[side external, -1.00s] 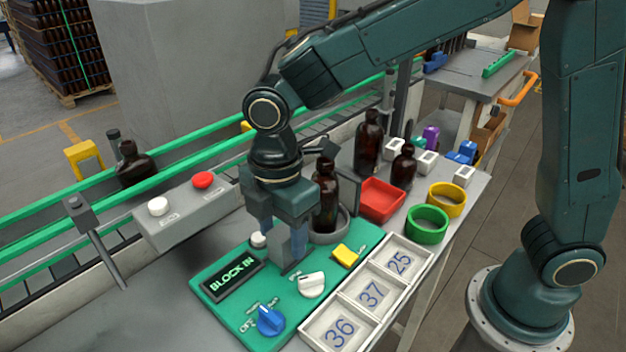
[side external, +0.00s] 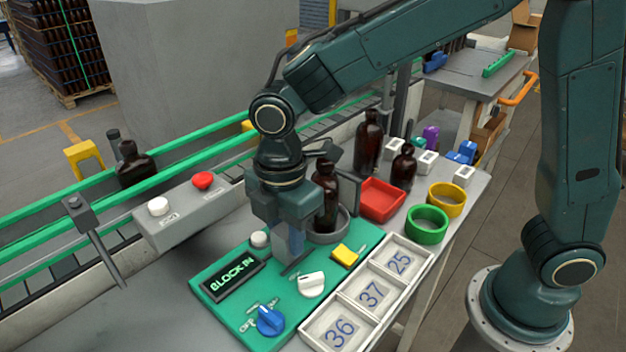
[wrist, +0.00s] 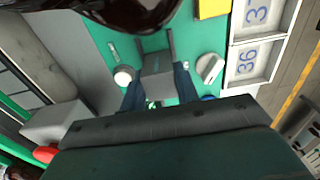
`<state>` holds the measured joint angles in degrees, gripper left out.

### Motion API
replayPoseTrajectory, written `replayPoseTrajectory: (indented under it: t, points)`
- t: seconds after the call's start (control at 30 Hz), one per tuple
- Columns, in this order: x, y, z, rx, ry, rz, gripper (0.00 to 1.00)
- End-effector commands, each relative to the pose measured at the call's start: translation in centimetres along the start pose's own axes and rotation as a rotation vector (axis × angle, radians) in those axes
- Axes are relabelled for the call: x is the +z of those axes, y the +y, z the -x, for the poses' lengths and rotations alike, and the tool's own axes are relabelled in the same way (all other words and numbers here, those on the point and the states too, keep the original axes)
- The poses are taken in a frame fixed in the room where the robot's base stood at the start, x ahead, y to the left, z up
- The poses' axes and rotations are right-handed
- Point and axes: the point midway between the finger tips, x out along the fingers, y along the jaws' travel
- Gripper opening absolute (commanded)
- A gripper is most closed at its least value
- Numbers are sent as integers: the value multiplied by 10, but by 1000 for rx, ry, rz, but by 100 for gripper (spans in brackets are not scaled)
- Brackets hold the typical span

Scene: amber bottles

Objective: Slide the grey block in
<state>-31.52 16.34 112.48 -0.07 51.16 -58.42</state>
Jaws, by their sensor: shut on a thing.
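My gripper (side external: 288,248) is low over the green panel (side external: 212,318), in front of a dark bottle (side external: 325,195). In the wrist view its blue fingers (wrist: 158,88) are shut on the grey block (wrist: 158,64), one on each side. Two thin dark rails stand just beyond the block on the panel; how far it sits between them I cannot tell. A dark display (side external: 234,276) on the panel reads "BLOCK IN".
The panel also bears a blue knob (side external: 270,321), a white knob (side external: 311,284), a yellow switch (side external: 345,254) and a round white button (side external: 259,239). A numbered white tray (side external: 372,294) lies along its right edge. A red tray (side external: 382,197) stands behind.

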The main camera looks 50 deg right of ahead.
Motion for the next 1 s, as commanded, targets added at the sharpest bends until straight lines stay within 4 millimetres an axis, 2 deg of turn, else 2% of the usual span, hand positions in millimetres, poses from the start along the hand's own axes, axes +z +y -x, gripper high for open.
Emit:
replayPoseTrajectory:
  t: [0.2,0.57,0.6,0.67,0.7,1.0]
  points:
    - [27,0,0,0,-1,-3,0]
    - [33,0,0,-1,-5,-5,0]
    - [33,0,0,-1,-5,-5,38]
    - [33,0,0,-1,-5,-5,50]
    - [33,0,0,-1,-4,-4,53]
    - [31,0,1,0,-2,-1,53]
